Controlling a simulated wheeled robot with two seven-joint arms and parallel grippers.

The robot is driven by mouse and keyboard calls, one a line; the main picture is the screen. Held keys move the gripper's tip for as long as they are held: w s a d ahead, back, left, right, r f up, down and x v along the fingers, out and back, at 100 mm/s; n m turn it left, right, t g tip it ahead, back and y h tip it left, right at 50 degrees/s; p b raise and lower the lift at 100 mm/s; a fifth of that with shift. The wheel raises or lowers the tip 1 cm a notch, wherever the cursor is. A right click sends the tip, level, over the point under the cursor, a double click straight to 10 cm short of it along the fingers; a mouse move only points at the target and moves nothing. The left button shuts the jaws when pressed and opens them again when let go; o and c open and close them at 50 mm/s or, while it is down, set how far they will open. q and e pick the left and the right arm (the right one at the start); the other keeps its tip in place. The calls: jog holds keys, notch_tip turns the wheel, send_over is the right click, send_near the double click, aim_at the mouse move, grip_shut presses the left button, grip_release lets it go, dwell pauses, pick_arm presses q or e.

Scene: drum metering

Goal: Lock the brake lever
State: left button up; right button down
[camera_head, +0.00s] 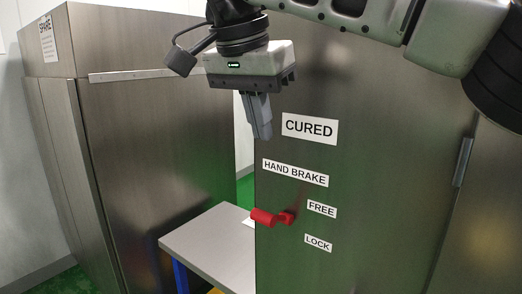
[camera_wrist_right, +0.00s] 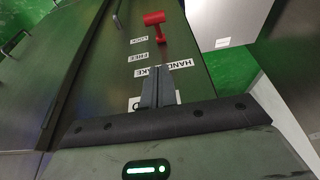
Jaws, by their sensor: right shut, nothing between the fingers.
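The red brake lever (camera_head: 264,216) sticks out from a dark metal cabinet panel, below the HAND BRAKE label (camera_head: 295,173). It lies near the level of the FREE label (camera_head: 322,209), above the LOCK label (camera_head: 318,243). In the right wrist view the red lever (camera_wrist_right: 155,20) shows beyond the fingertips, near the top. My right gripper (camera_head: 262,136) points down above the lever, left of the CURED label (camera_head: 310,128). Its fingers are shut with nothing between them, and it is apart from the lever. In the right wrist view the gripper (camera_wrist_right: 159,72) points toward the labels. My left gripper is not seen.
A grey-topped table (camera_head: 208,243) with a blue leg stands left of the lever, in the gap between cabinets. A large metal cabinet (camera_head: 150,160) with a pale bar fills the left. A door handle (camera_head: 463,161) is at the right.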

jog(key=b, duration=0.1)
send_over(274, 218)
jog(key=w, duration=0.3)
jog(key=f, duration=0.8)
jog(key=shift+s+a+f, duration=0.1)
jog(key=shift+a+f, duration=0.15)
jog(key=shift+f, duration=0.05)
jog(key=shift+s+a+f, duration=0.2)
jog(key=shift+s+f, duration=0.05)
jog(key=shift+f, duration=0.3)
jog(key=shift+s+a+f, duration=0.2)
jog(key=shift+f, duration=0.3)
jog(key=shift+s+a+f, duration=0.15)
jog(key=shift+s+f, duration=0.1)
jog(key=shift+f, duration=0.3)
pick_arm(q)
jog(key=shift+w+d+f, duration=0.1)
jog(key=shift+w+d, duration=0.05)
